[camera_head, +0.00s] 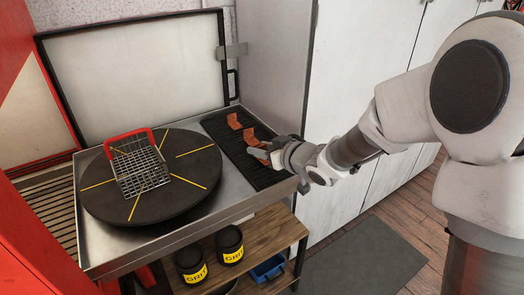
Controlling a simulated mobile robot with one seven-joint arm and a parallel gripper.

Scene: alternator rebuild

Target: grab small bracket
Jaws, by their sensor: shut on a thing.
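Several small orange-brown brackets lie on a black ribbed mat (219,123) at the right side of the metal tray. The far bracket (234,121) and the middle bracket (251,137) are apart from my gripper. My gripper (268,152) reaches in from the right, low over the mat, and is shut on the near small bracket (258,154). The gripper partly hides this bracket and the fingertips are small in view. I cannot tell whether the bracket still touches the mat.
A wire basket (140,170) with a red handle sits on a round black turntable (190,200) to the left. A raised lid (135,70) stands behind. Below are two black grit jars (229,243) and a blue bin (268,268). Grey cabinets (350,70) stand behind my arm.

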